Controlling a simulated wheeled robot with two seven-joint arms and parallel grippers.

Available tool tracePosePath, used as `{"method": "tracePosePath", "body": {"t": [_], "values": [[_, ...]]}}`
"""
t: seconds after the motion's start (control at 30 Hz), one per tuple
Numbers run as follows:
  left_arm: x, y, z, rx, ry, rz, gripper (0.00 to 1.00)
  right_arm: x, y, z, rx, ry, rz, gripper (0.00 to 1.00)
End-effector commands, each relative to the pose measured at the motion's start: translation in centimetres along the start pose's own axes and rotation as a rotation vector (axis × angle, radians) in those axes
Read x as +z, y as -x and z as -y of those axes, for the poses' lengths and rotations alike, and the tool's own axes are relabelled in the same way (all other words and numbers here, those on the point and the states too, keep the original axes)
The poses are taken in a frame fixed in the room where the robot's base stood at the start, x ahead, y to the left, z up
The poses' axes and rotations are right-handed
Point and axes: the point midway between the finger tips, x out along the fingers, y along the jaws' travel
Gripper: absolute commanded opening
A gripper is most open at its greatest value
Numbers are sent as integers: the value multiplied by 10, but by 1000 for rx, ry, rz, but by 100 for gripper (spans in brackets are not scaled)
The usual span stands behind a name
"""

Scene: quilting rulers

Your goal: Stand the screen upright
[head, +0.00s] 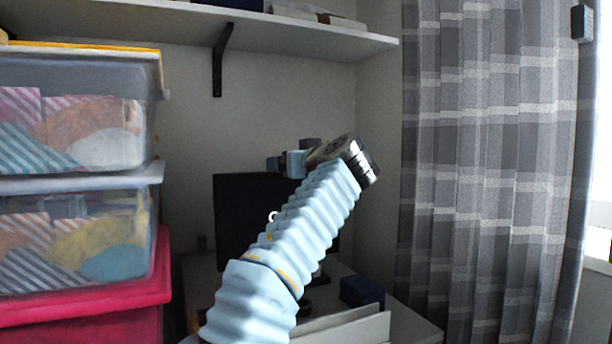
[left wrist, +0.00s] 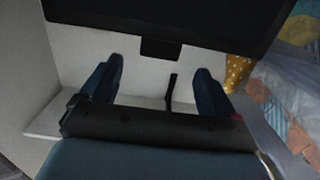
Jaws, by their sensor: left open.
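The black screen (head: 236,205) stands on the desk in the head view, its right part hidden behind my left arm. Its top edge looks about level; I cannot tell how far it leans. In the left wrist view the screen (left wrist: 215,18) fills the top, with a small dark tab (left wrist: 160,49) on its near edge. My left gripper (head: 275,163) is at the screen's top edge in the head view, seen from behind. In the wrist view its two dark blue fingers (left wrist: 156,85) are apart with nothing between them. Contact with the screen is not visible. My right gripper is not in view.
Stacked clear boxes (head: 75,190) on a red box (head: 90,315) stand at the left. A wall shelf (head: 300,30) with a black bracket (head: 220,60) hangs above. A dark blue box (head: 361,291) sits on the desk (head: 415,325). A grey curtain (head: 490,170) hangs at right.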

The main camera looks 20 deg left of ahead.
Motion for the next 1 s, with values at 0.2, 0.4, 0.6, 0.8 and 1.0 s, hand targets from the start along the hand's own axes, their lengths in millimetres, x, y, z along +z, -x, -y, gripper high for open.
{"method": "tracePosePath", "body": {"t": [0.2, 0.4, 0.6, 0.8, 1.0], "values": [[3, 50, 0, 3, 0, -1, 89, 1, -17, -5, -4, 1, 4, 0], [1, 71, -1, 1, -1, 1, 89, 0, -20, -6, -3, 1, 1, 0], [0, 74, 0, 0, -1, 0, 89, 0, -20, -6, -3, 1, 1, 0], [0, 73, 0, 0, -1, 0, 89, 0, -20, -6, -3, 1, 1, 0], [0, 73, 0, 0, -1, 0, 89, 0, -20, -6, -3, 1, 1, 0]]}}
